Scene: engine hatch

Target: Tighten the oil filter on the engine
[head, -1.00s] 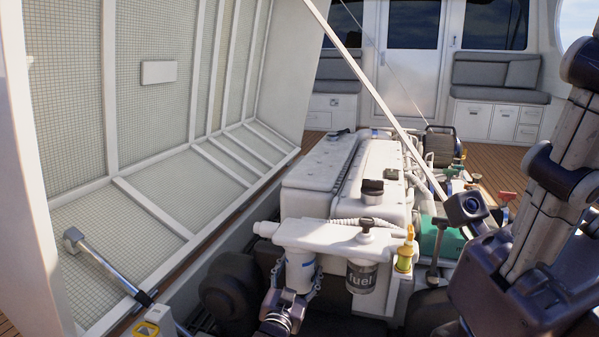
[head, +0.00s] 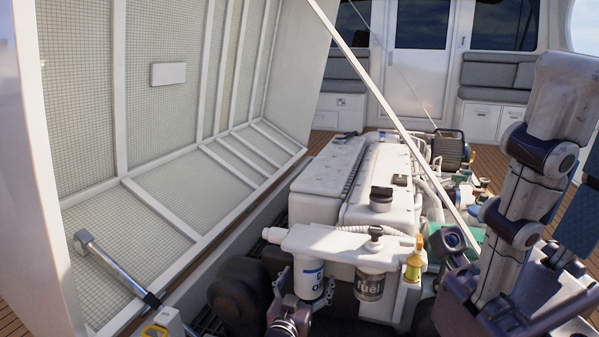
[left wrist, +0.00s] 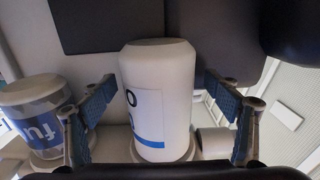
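The oil filter (head: 307,282) is a white canister with a blue-edged label starting with "O". It hangs upright under the white bracket (head: 350,246) at the front of the engine. In the left wrist view the filter (left wrist: 158,85) stands between the fingers of my left gripper (left wrist: 165,112). A gap shows on each side, so the gripper is open around it without visible contact. In the head view the left gripper (head: 297,292) sits low at the filter. My right arm rises at the right; its fingers cannot be made out.
The fuel filter (head: 369,286) hangs right beside the oil filter and shows close to one finger in the left wrist view (left wrist: 32,112). A yellow-topped fitting (head: 413,262) is further right. The raised hatch (head: 150,120) stands at the left, with a strut (head: 365,70) across the engine.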

